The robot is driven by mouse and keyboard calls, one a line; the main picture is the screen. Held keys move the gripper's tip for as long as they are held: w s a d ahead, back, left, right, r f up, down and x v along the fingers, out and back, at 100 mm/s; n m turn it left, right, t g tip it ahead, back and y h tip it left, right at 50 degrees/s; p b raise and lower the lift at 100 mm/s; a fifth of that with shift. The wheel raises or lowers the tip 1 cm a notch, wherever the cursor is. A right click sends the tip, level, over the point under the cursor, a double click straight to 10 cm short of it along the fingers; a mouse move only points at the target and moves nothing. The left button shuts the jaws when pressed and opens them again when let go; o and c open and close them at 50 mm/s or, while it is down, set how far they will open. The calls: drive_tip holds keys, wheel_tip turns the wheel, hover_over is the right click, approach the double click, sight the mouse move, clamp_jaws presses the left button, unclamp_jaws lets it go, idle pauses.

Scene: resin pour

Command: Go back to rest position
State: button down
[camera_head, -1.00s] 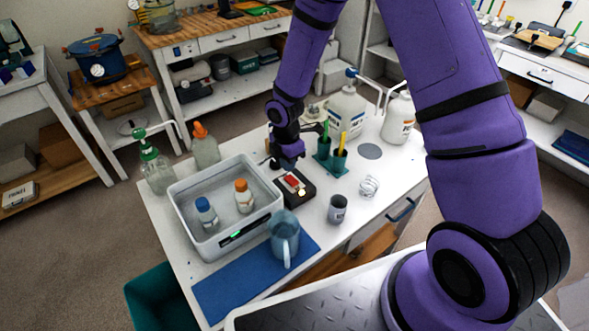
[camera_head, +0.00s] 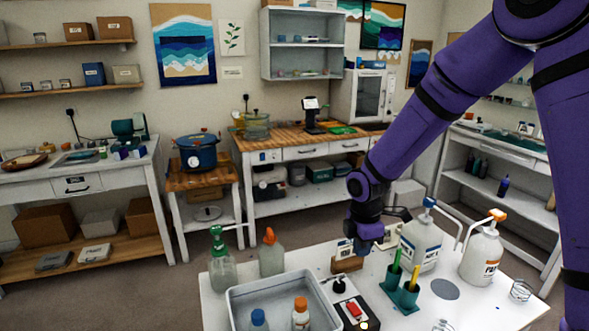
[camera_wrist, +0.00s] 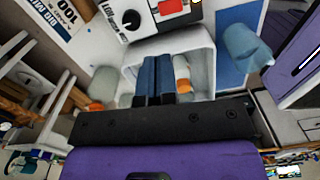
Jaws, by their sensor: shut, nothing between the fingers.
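My gripper (camera_head: 388,240) hangs from my purple arm above the far part of the white worktable (camera_head: 310,256) in the head view. It is small and partly hidden by my wrist there. In the wrist view my gripper's two dark fingers (camera_wrist: 154,76) lie side by side, closed, with nothing seen between them. They overlap the grey tub (camera_wrist: 203,58) in that picture. My gripper is in the air, apart from the bottles and the tub.
A grey tub (camera_head: 236,300) holds two small bottles. A black device (camera_head: 366,314) with a red panel sits beside it. Pump bottles (camera_head: 421,245) (camera_head: 482,255) and a green holder (camera_head: 402,297) stand near my gripper. Side benches and shelves line the walls.

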drive_tip(key=s+d+r+m+t, duration=0.1)
drive_tip(key=s+d+r+m, duration=0.35)
drive_tip(key=r, duration=0.55)
drive_tip(key=s+d+r+m+t, duration=0.25)
drive_tip(key=s+r+m, duration=0.3)
drive_tip(key=r, duration=0.35)
drive_tip(key=s+d+r+m+t, duration=0.1)
drive_tip(key=s+r+m, duration=0.3)
drive_tip(key=s, duration=0.4)
drive_tip(key=s+d+r+m, duration=0.3)
drive_tip(key=s+m, duration=0.3)
drive_tip(key=s, duration=0.3)
drive_tip(key=shift+s+r+t, duration=0.25)
drive_tip(key=shift+r+t, duration=0.1)
drive_tip(key=shift+r, duration=0.1)
